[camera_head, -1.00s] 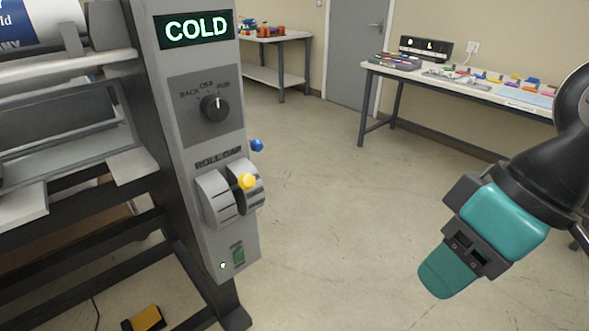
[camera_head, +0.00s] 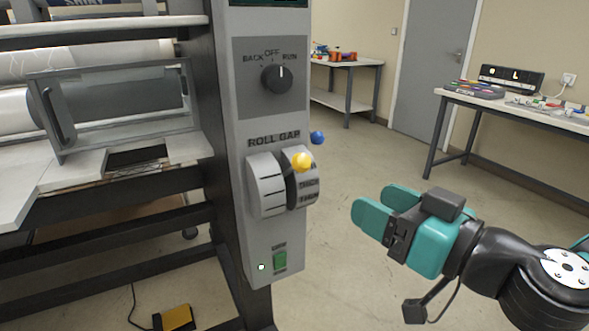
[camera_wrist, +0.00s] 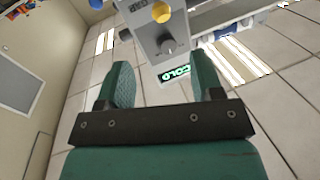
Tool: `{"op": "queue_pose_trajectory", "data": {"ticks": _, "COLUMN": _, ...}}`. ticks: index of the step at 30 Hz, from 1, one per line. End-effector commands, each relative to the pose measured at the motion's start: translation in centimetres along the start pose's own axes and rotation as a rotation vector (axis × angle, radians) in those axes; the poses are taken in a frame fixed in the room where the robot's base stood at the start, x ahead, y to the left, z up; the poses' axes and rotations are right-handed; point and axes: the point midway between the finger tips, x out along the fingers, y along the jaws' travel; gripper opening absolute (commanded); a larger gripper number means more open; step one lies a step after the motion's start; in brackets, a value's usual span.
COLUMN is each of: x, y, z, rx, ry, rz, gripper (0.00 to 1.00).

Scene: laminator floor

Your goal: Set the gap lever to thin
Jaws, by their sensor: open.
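The roll gap lever is a yellow knob (camera_head: 302,161) in the slot of a light grey, drum-shaped housing (camera_head: 266,185) under the words ROLL GAP. The knob sits near the top of the slot. Small labels lie on the drum's right half, too small to read surely. In the wrist view the yellow knob (camera_wrist: 162,12) shows at the top edge, upside down. My gripper (camera_head: 370,212) is open and empty, to the right of and lower than the lever, clear of it. Its two teal fingers (camera_wrist: 162,82) also frame the panel in the wrist view.
Above the lever is a black rotary switch (camera_head: 277,79) marked BACK, OFF, RUN. A green switch (camera_head: 280,261) is below. A blue knob (camera_head: 317,137) sticks out behind the panel. A yellow pedal (camera_head: 175,318) lies on the floor.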

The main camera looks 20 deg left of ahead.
Motion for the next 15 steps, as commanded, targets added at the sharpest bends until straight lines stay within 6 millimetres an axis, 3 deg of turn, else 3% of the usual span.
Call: {"op": "queue_pose_trajectory", "data": {"ticks": 15, "x": 7.4, "y": -0.2, "z": -0.9, "rx": 0.000, "ry": -0.003, "rz": -0.001, "gripper": 0.60}}
